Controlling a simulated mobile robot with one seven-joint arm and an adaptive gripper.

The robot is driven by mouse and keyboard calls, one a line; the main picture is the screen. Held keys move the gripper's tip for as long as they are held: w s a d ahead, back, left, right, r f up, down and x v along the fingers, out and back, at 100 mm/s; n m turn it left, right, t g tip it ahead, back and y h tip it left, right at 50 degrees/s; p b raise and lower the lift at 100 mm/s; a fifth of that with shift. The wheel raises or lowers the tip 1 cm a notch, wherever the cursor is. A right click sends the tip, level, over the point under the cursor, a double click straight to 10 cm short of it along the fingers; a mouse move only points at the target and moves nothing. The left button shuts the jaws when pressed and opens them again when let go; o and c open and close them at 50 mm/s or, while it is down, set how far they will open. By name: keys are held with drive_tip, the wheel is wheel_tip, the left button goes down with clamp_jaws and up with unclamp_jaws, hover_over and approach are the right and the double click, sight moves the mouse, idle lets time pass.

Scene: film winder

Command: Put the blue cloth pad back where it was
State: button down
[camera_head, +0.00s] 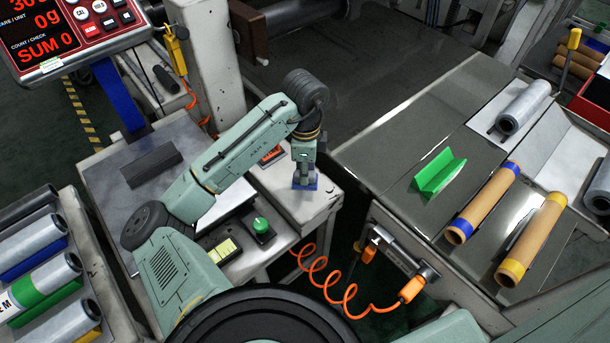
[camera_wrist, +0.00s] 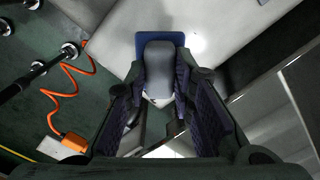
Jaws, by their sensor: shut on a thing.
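The blue cloth pad (camera_head: 311,185) shows beneath my gripper (camera_head: 304,172), over the white top of the machine cabinet. I cannot tell whether the pad touches that top or hangs just above it. In the wrist view the pad (camera_wrist: 146,37) is a flat blue rectangle with a grey rounded grip (camera_wrist: 159,56) on it. My gripper's fingers (camera_wrist: 160,80) are shut on this grip, one on each side. The grip hides the middle of the pad.
The white cabinet top (camera_head: 318,205) has free room around the pad. A green knob (camera_head: 260,225) and a scale plate (camera_head: 118,180) are to the left. A coiled orange hose (camera_head: 325,283) hangs in front. A dark bench with a green holder (camera_head: 438,174) stands right.

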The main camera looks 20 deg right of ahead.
drive_tip(key=shift+f, duration=1.6)
drive_tip(key=shift+f, duration=0.1)
drive_tip(key=c, duration=1.4)
unclamp_jaws()
drive_tip(key=shift+o, duration=0.2)
wheel_tip(320, 180, up, 12)
drive_tip(key=shift+r, duration=0.15)
